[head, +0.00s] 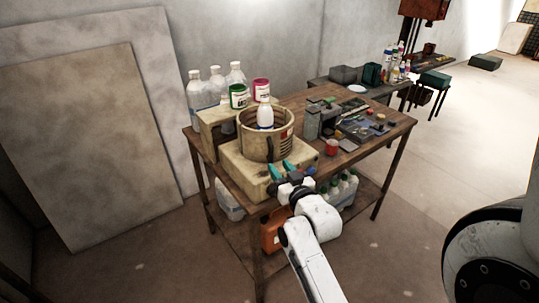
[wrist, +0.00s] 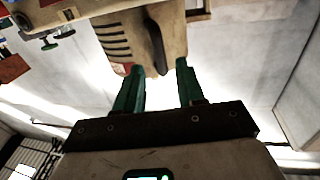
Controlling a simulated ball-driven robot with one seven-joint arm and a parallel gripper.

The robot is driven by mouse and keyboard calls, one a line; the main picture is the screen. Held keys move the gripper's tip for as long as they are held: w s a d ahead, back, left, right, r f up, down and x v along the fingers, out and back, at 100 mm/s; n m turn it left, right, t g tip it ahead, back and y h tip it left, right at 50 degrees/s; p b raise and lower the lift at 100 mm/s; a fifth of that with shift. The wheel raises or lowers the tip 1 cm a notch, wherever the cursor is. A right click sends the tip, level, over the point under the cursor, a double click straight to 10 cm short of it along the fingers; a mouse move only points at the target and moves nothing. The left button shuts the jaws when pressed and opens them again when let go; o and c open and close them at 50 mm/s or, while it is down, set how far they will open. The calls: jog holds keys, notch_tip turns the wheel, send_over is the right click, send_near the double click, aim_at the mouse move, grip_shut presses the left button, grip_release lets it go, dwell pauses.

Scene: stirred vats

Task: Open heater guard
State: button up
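A beige vat (head: 258,147) with a dark upright handle (head: 271,150) and a striped label stands on a pale block (head: 245,172) on the workbench. My gripper (head: 280,169) has two teal fingers set apart, close to the front of the block and below the handle. In the wrist view a beige body with dark stripes (wrist: 112,38) and a dark bar (wrist: 153,45) lies ahead of my gripper (wrist: 160,70). I cannot tell for certain which part is the heater guard.
A white-capped bottle (head: 265,117) shows at the vat's top. Tools and a red cup (head: 331,147) crowd the wooden workbench (head: 365,158) to the right. Boards lean on the left wall.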

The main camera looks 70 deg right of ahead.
aim_at(272, 157)
jog(key=p+x, duration=0.1)
jog(key=x, duration=0.6)
grip_shut()
dwell(0.3)
